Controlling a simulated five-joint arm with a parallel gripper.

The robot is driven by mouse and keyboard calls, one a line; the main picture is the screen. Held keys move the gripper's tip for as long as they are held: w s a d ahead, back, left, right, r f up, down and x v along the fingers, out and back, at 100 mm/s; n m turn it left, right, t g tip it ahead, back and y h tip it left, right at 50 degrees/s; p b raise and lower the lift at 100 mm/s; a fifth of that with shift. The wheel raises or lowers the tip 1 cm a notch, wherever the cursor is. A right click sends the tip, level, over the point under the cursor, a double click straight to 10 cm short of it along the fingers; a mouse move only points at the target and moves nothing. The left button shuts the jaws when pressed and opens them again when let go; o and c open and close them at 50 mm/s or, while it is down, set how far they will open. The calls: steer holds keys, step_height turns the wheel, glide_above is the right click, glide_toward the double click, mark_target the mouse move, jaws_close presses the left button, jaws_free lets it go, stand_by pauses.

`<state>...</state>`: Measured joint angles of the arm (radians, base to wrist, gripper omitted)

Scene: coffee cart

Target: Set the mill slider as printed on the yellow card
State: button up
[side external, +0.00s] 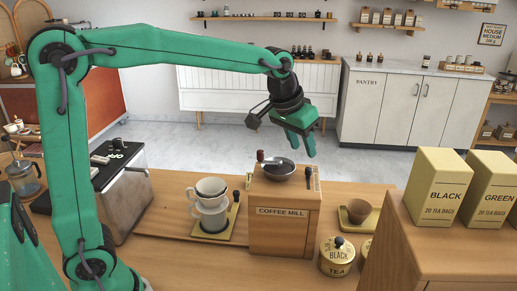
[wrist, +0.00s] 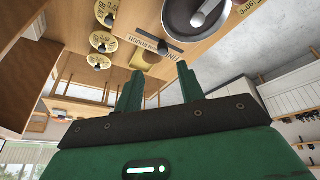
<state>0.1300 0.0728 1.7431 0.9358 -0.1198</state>
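The coffee mill (side external: 283,225) is a wooden box with a metal bowl and crank (side external: 279,168) on top. A dark slider knob (side external: 308,173) stands on its top, right of the bowl. My gripper (side external: 306,146) hangs above and behind the mill, touching nothing. Its fingers (wrist: 158,92) are apart and empty.
A stacked cup and dripper (side external: 210,205) stand on a tray left of the mill. A brown cup (side external: 359,211) and a BLACK TEA tin (side external: 338,258) are on the right. Tea boxes (side external: 439,187) stand on a raised wooden block. The air around my gripper is clear.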

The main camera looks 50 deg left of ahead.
mark_target(309, 168)
steer(key=shift+f, duration=0.15)
steer(key=shift+x, duration=3.8)
steer(key=shift+w+a, duration=0.1)
steer(key=shift+a, duration=0.15)
jaws_close()
